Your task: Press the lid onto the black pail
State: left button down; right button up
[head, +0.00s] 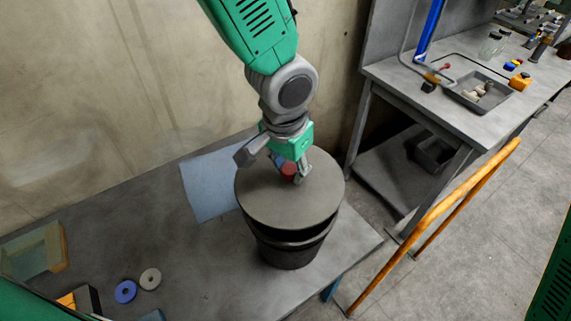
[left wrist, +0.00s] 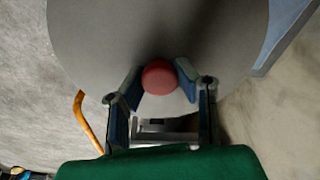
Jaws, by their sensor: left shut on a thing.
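The black pail (head: 287,252) stands upright near the right end of the grey table. The grey round lid (head: 270,206) is over the pail's mouth; a dark gap shows beneath its front edge, and I cannot tell if it touches the rim. It also fills much of the left wrist view (left wrist: 100,40). A red knob (head: 289,170) rises from the lid. My left gripper (head: 290,172) is shut on this red knob, which sits between its two fingers in the left wrist view (left wrist: 159,78). My right gripper is not in view.
A blue sheet (head: 208,185) lies behind the pail on the table (head: 200,260). A blue ring (head: 125,291) and a pale ring (head: 150,278) lie at the front left. An orange rail (head: 440,207) and a workbench (head: 480,118) stand to the right.

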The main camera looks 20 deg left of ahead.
pick_arm(q)
jog(key=f+b, duration=0.1)
jog(key=d+f+b, duration=0.1)
jog(key=f+b, duration=0.1)
jog(key=shift+w+d, duration=0.15)
jog(key=shift+d, duration=0.1)
jog(key=shift+a+f+b, duration=0.7)
jog(key=shift+a+f, duration=0.15)
jog(key=shift+f, duration=0.3)
jog(key=shift+a+f, duration=0.2)
jog(key=shift+f, duration=0.25)
jog(key=shift+d, duration=0.45)
jog(key=shift+a, duration=0.5)
jog(key=shift+d+r, duration=0.1)
jog(key=shift+d, duration=0.4)
jog(key=shift+a, duration=0.4)
jog(key=shift+p, duration=0.3)
jog(key=shift+d, duration=0.55)
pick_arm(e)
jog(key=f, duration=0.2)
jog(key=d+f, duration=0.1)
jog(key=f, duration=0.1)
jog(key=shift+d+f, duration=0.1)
